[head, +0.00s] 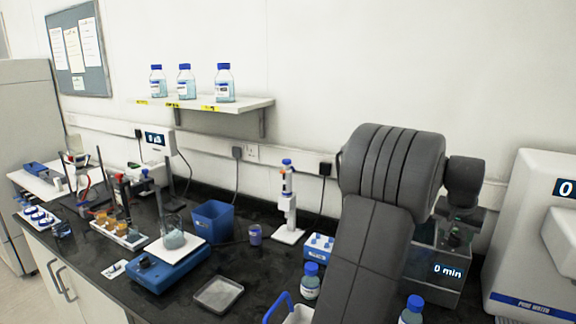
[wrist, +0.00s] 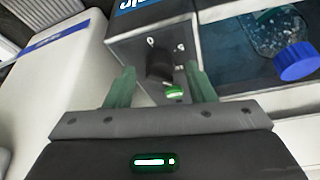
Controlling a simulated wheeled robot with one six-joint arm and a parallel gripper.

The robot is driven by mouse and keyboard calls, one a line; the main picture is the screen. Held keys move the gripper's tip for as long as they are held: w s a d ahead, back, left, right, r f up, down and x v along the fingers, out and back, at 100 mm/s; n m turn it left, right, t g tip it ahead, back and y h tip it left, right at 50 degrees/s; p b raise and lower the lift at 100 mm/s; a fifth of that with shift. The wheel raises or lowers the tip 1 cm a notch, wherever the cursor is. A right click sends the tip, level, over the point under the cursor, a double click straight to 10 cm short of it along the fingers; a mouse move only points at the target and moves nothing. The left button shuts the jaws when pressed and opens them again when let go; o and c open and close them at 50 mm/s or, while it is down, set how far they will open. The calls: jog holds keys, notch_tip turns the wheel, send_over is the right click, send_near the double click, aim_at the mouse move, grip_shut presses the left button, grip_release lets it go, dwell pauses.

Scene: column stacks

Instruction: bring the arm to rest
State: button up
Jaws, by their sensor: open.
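My arm rises large and grey across the right of the head view and hides part of the bench behind it. My gripper (wrist: 158,72) shows in the wrist view with its two green fingers apart and nothing held between them. Beyond the fingers is the end face of a grey bath (wrist: 128,50), with a dark knob (wrist: 160,62) and a green-lit button (wrist: 174,92). I cannot tell whether the fingers touch it. In the head view the bath (head: 428,262) reads "0 min", and the gripper is hard to make out near it.
A white pure water machine (head: 530,235) stands right of the bath. A blue-capped bottle (wrist: 275,40) is in the bath in the wrist view. Blue-capped bottles (head: 311,282) stand near my arm. A pipette stand (head: 288,205) and a blue bin (head: 212,218) are farther left.

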jog(key=n+y, duration=0.1)
jog(key=n, duration=0.2)
jog(key=n+t+y, duration=0.1)
jog(key=n, duration=0.2)
jog(key=shift+s+d+n, duration=0.1)
jog(key=shift+d+n, duration=0.1)
jog(key=shift+n, duration=0.1)
jog(key=shift+b+v, duration=0.4)
jog(key=shift+v, duration=1.85)
